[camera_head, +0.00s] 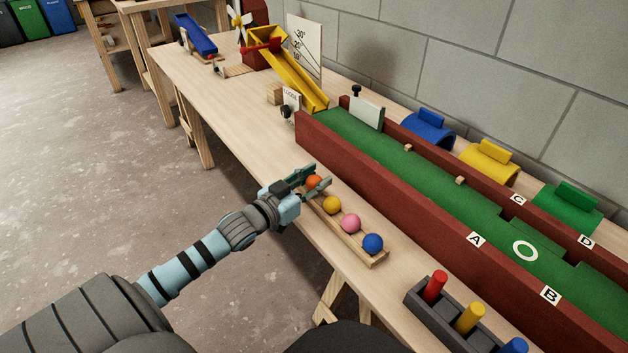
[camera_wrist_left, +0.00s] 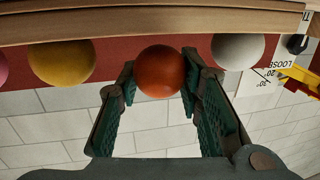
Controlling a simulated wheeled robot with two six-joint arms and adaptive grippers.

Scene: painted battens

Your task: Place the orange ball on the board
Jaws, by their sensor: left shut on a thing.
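The long green board (camera_head: 400,160) lies to the right, between dark red side walls, with a white ring (camera_head: 525,251) and letter labels A to D. My right gripper is not in view.
Yellow (camera_head: 332,204), pink (camera_head: 350,223) and blue (camera_head: 372,243) balls sit in the rack (camera_head: 377,260). A white ball (camera_wrist_left: 238,50) shows beside the gripper in the left wrist view. The near red wall (camera_head: 400,200) stands between rack and board. A peg block (camera_head: 428,299) is in front.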

